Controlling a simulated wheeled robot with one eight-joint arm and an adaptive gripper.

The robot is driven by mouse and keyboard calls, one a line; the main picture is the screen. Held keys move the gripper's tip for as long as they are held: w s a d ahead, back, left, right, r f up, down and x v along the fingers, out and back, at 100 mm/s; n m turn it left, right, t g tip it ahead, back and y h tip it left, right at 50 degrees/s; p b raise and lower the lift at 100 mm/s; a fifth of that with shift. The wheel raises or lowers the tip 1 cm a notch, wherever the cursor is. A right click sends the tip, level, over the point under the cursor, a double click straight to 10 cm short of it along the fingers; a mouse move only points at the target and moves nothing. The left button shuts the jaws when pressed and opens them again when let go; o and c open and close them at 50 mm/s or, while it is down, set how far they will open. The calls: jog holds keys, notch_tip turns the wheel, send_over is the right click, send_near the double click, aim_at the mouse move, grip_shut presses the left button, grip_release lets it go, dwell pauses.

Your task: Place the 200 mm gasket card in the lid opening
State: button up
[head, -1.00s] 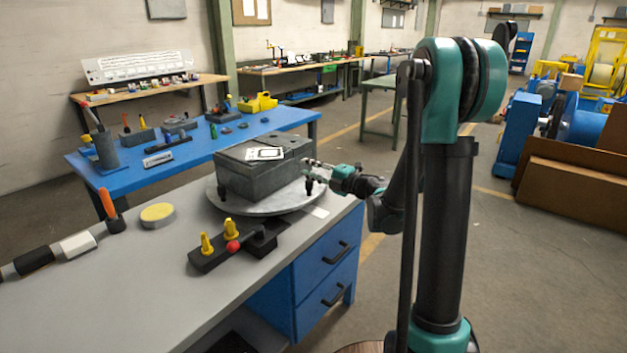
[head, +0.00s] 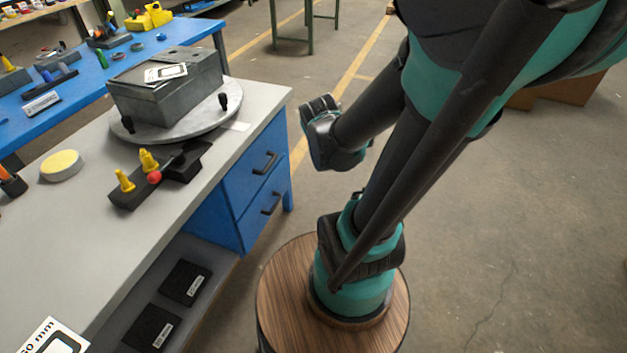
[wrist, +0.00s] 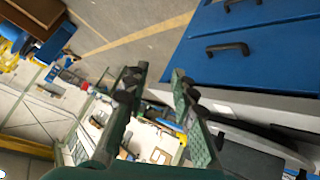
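A grey box (head: 170,92) stands on the round turntable (head: 205,125) on the grey bench. A white card with a dark outline (head: 166,73) lies on its lid; I cannot read its size or tell whether it sits in an opening. Another white card (head: 52,340) is cut off at the lower left, its print ending in "0 mm". Its full size is not readable. My gripper (wrist: 157,78) is open in the wrist view, with nothing between its fingers. It is off to the right of the bench, apart from the box and cards.
Two black labelled items (head: 185,283) (head: 152,328) lie on the lower shelf. A black fixture with yellow pegs and a red knob (head: 154,178) and a yellow round pad (head: 62,165) stand on the bench. Blue drawers (head: 255,180) are below.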

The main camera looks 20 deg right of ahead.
jog(key=s+a+f+g+y, duration=0.1)
jog(key=s+f, duration=0.1)
jog(key=s, duration=0.2)
jog(key=s+a+f+m+g+y, duration=0.1)
jog(key=s+a+f+g, duration=0.1)
jog(key=s, duration=0.2)
jog(key=s+a+f+g, duration=0.1)
jog(key=s+a+f, duration=0.1)
jog(key=s, duration=0.2)
jog(key=shift+s+f+g+y, duration=0.25)
jog(key=shift+f+g+y, duration=0.05)
jog(key=shift+f+y, duration=0.1)
jog(key=shift+c, duration=1.3)
jog(key=shift+s+a+f, duration=0.1)
jog(key=shift+s+a, duration=0.05)
jog(key=shift+c, duration=1.1)
jog(key=shift+a+m, duration=0.15)
jog(key=shift+m, duration=0.15)
grip_shut()
jog(key=m+t+y, duration=0.7)
jog(key=m+y, duration=0.7)
jog(key=m, duration=1.1)
send_near(186, 74)
jog(key=x, duration=0.7)
